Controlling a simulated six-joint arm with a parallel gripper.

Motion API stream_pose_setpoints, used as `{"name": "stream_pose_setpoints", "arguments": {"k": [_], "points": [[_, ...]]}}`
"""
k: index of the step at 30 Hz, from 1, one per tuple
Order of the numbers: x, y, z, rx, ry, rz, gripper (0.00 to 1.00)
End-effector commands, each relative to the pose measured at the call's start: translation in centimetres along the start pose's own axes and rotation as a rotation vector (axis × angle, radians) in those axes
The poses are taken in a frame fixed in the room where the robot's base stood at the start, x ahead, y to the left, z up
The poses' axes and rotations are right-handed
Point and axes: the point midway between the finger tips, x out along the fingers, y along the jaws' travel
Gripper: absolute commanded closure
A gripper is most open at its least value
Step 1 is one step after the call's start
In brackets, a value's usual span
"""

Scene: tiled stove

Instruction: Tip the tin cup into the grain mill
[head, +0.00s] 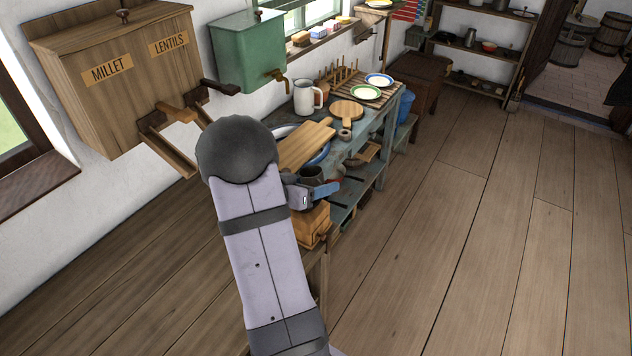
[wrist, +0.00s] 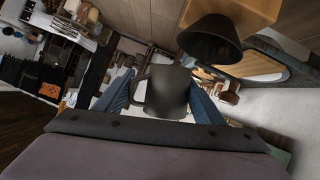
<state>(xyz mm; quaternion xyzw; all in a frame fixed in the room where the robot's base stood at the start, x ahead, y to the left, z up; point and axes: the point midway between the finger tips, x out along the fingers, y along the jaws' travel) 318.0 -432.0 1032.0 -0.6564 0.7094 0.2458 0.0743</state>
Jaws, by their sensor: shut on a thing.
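The dark grey tin cup (wrist: 170,95), with a handle on its left side, sits between the two blue fingers of my gripper (wrist: 165,104) in the wrist view. My gripper is shut on it. In the head view the cup (head: 312,173) shows just past my gripper (head: 318,191), partly covered. The grain mill (head: 312,224) is a wooden box below my gripper, at the near end of the table. Its dark hopper (wrist: 212,38) shows close beside the cup in the wrist view, apart from it in the picture. The cup's contents are hidden.
The blue-grey table (head: 362,146) holds a white mug (head: 304,97), a cutting board (head: 305,145), a round board (head: 346,110) and plates. A wall bin (head: 120,75) labelled millet and lentils and a green tank (head: 246,52) hang behind. The floor at right is clear.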

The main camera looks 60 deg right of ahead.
Motion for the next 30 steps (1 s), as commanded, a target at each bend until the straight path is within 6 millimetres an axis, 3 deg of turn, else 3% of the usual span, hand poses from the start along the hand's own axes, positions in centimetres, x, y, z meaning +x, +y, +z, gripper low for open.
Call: {"name": "stream_pose_setpoints", "arguments": {"k": [30], "points": [[-0.35, 0.54, -0.46, -0.122, -0.034, 0.048, 0.60]]}}
